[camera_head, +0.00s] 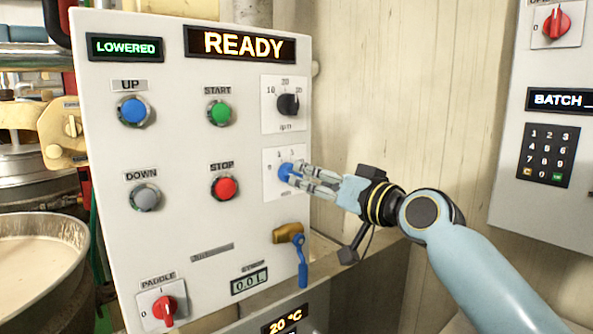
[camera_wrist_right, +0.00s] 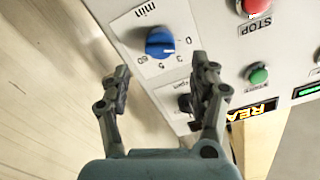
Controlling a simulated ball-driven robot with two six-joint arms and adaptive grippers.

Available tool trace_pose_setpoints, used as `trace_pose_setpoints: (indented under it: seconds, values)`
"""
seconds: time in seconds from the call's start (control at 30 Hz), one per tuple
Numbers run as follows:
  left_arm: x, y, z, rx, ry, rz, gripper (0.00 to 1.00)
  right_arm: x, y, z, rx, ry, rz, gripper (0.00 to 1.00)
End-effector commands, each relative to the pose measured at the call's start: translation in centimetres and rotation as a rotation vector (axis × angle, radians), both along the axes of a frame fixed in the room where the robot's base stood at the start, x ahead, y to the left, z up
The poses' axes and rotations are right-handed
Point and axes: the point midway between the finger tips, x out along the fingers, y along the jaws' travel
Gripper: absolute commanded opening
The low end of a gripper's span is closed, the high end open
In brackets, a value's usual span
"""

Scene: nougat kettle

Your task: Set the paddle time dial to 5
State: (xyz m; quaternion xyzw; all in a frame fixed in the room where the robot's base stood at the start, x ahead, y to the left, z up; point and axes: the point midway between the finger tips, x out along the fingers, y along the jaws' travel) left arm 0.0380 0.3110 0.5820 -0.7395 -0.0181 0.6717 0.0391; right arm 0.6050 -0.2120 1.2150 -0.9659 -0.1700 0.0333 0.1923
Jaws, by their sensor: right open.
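The blue dial (camera_head: 285,172) sits on a white plate at the right side of the white control panel (camera_head: 180,260). In the right wrist view the blue dial (camera_wrist_right: 160,42) has numbers beside it, 0, 3 and 5 among them, and the word "min" on its plate. A pale mark shows on the knob, but I cannot tell exactly which number it points at. My right gripper (camera_head: 301,178) is open in front of the dial. In the wrist view its fingers (camera_wrist_right: 161,72) are spread with the dial between and beyond their tips; contact is unclear. My left gripper is not in view.
A black rpm dial (camera_head: 288,104) sits above the blue dial. A blue-handled valve (camera_head: 301,262) is below it. Red STOP (camera_head: 225,188) and green START (camera_head: 218,113) buttons are to the left. A red paddle switch (camera_head: 164,310) is lower left. The display (camera_head: 240,45) reads READY.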

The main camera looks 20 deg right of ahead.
Motion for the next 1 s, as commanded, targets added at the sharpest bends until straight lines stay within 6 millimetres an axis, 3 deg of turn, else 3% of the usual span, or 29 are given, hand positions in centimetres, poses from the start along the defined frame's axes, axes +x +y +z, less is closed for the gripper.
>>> trace_pose_setpoints:
  seconds: [0.1,0.3,0.7,1.0]
  values:
    - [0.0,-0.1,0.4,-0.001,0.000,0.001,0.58,2.4,0.9,0.2,0.003,0.000,0.001,0.62]
    - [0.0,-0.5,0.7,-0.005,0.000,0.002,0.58,5.1,1.9,0.1,0.002,0.001,0.001,0.62]
    - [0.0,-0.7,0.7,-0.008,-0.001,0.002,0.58,6.0,2.2,0.0,0.000,0.001,0.000,0.62]
    - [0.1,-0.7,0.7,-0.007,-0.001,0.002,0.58,5.9,2.2,0.0,0.000,0.001,0.000,0.24]
